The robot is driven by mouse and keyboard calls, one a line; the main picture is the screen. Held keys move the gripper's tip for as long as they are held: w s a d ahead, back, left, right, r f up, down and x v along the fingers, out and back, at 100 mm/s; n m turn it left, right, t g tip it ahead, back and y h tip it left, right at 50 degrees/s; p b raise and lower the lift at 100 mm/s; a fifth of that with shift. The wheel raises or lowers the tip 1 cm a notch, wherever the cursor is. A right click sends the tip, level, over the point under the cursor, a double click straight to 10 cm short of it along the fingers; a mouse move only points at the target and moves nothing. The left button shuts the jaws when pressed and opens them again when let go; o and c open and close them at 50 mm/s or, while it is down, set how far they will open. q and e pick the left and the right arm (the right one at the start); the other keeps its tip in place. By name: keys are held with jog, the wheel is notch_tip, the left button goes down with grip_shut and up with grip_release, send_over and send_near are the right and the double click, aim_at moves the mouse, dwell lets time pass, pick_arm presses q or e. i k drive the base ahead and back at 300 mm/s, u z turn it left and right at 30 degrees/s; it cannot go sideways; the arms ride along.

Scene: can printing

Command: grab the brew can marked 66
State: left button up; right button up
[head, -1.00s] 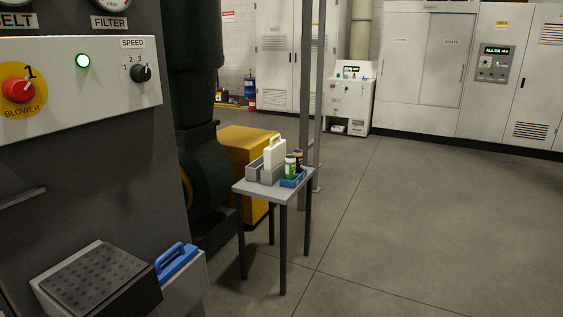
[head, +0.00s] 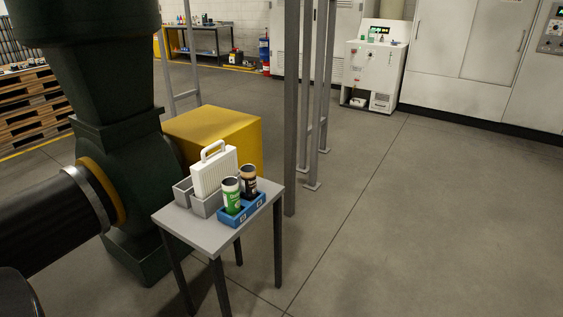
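Two cans stand upright, side by side, in a blue holder (head: 256,210) on a small grey table (head: 205,234). One is a green and white can (head: 232,199). The other is a dark brown can (head: 248,186) just behind it to the right. The holder has small labels on its front, too small to read. I cannot tell which can, if either, is marked 66. Neither of my grippers is in view.
A white handled filter-like panel (head: 214,173) stands in a grey holder (head: 183,192) beside the cans. A green blower (head: 135,160) and yellow box (head: 215,135) stand behind the table. Grey posts (head: 291,110) rise behind it. Floor to the right is clear.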

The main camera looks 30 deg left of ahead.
aim_at(247, 171)
jog(key=i, duration=0.65)
jog(key=u, duration=2.25)
jog(key=i, duration=0.4)
jog(key=u, duration=0.05)
